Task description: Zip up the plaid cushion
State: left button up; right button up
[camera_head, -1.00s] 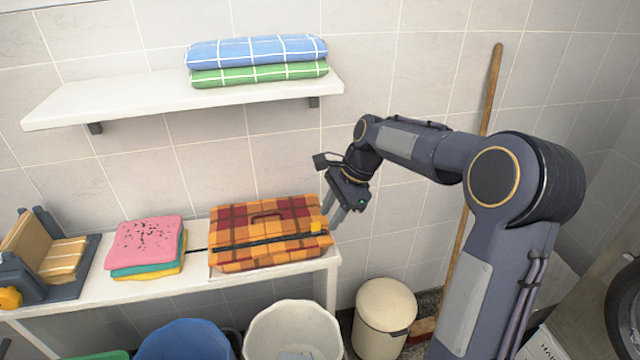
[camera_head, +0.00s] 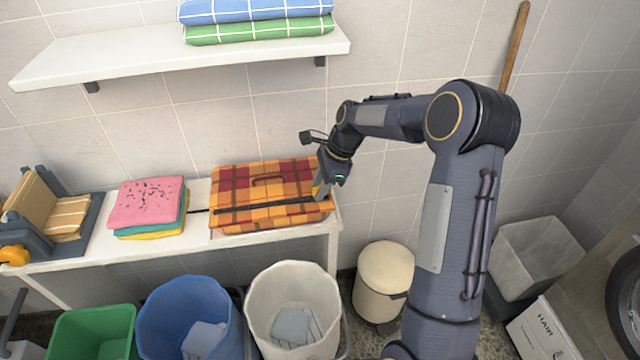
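The plaid cushion (camera_head: 262,185), orange and dark red with a handle-like loop on top, lies on the right end of the white bench. A dark zip line (camera_head: 268,207) runs along its front side. My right gripper (camera_head: 319,192) is at the right end of this zip, at the cushion's right edge. A bit of yellow-orange, seemingly the zip pull, shows by its fingers. The fingertips overlap the cushion, and I cannot tell whether they are closed on the pull. My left gripper is out of view.
Left of the cushion, folded pink, teal and yellow towels (camera_head: 147,203) sit on the bench. Farther left is a dark stand with tan towels (camera_head: 66,216). A shelf (camera_head: 130,56) hangs above. Green, blue (camera_head: 165,300) and white (camera_head: 262,290) bins and a cream bin (camera_head: 384,270) stand below.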

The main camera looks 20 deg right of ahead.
aim_at(222, 198)
jog(key=shift+c, duration=0.2)
grip_shut()
jog(key=w+a+p, duration=0.1)
jog(key=w+a, duration=0.1)
jog(key=a, duration=0.6)
jog(key=w+a+p, duration=0.1)
jog(key=w+a, duration=0.1)
jog(key=a, duration=0.5)
jog(key=w+a+p, duration=0.1)
jog(key=w+a, duration=0.1)
jog(key=a, duration=0.6)
jog(key=shift+a+p, duration=0.35)
jog(key=shift+o, duration=0.2)
grip_release()
jog(key=b+v, duration=0.1)
jog(key=v, duration=0.6)
jog(key=shift+d+r, duration=0.2)
jog(key=shift+r, duration=0.15)
